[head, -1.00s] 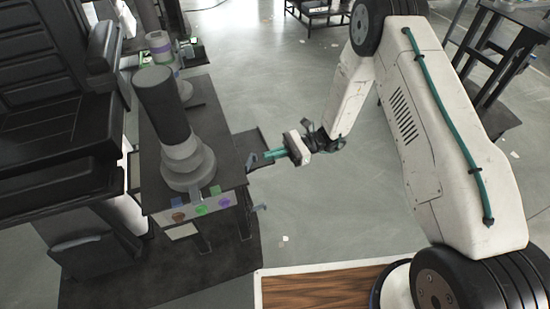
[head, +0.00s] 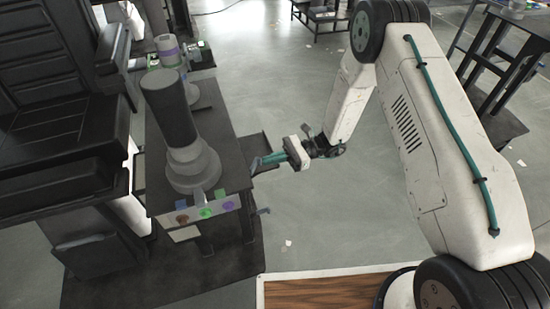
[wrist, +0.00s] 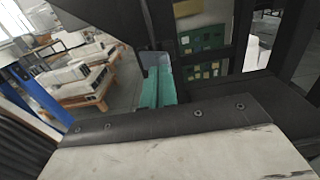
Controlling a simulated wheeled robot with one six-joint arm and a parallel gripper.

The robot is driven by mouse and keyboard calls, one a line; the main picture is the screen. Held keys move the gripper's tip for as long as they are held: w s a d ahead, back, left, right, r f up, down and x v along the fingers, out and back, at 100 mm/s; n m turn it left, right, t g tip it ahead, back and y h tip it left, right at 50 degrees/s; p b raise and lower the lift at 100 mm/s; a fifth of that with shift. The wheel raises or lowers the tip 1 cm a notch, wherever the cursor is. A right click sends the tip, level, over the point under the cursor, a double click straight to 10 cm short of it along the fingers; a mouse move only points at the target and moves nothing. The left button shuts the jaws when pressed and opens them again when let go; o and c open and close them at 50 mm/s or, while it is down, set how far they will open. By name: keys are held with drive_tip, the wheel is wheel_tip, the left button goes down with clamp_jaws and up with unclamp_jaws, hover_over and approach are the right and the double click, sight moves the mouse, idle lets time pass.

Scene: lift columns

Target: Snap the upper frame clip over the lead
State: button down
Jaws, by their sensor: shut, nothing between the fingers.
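My gripper (head: 262,161) is at the right edge of the dark lift-column table (head: 228,150), with its teal fingers pointing left. It is shut and empty. In the wrist view the teal fingers (wrist: 158,88) lie beside a dark upright bar. I cannot clearly make out the upper frame clip or the lead in either view. A small blue-grey part (head: 262,211) sticks out from the right side of the table frame, below my gripper; I cannot tell what it is.
A thick dark grey column (head: 168,105) stands on the table, above a front panel (head: 190,217) with coloured sockets. A black reclining chair (head: 55,110) fills the left. Open grey floor (head: 340,215) lies to the right. The wrist view shows green boards (wrist: 205,40) beyond the fingers.

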drive_tip(key=shift+d, duration=0.1)
drive_tip(key=v, duration=0.7)
idle(0.6)
idle(0.4)
